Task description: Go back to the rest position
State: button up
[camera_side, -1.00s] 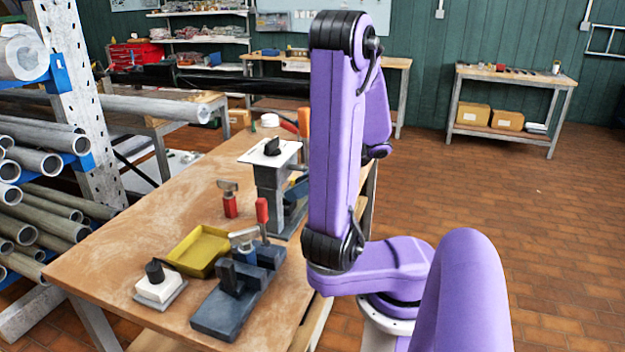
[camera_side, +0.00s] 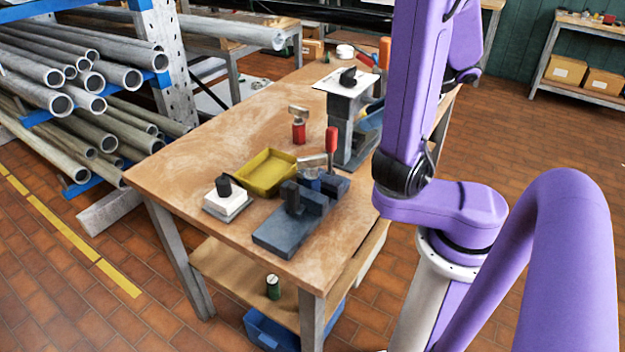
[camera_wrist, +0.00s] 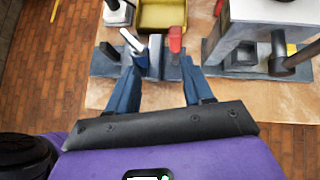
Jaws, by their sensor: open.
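My gripper (camera_wrist: 160,62) is open in the wrist view, with its two blue fingers spread apart. I see nothing held between them. Beyond the fingertips is a dark grey fixture (camera_wrist: 106,62) with upright blocks and a red-handled clamp (camera_wrist: 176,38). I cannot tell the exact gap between fingertips and fixture. In the side view my purple arm rises at the right and the gripper itself does not show.
A yellow tray (camera_side: 267,172) and a white block with black knob (camera_side: 228,203) lie beside the fixture. A grey stand with white plate (camera_side: 345,85) is near my arm. A pipe rack (camera_side: 170,70) borders the left.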

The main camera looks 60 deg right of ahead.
jog(key=w+a+f+n+g+y, duration=0.1)
jog(key=w+a+n+g+y, duration=0.2)
jog(key=n, duration=0.6)
jog(key=w+a+f+n+g+y, duration=0.1)
jog(key=w+a+f+n+g, duration=0.1)
jog(key=a+n+g, duration=0.55)
jog(key=s+a+n+h, duration=0.2)
jog(key=s+n, duration=0.4)
jog(key=n, duration=0.9)
jog(key=s+a+n+t+h, duration=0.1)
jog(key=s+a+n+h, duration=0.2)
jog(key=n, duration=1.1)
jog(key=s+a, duration=0.2)
jog(key=s, duration=0.1)
jog(key=shift+s+f+n, duration=0.15)
jog(key=shift+s+n, duration=0.2)
jog(key=shift+s, duration=0.05)
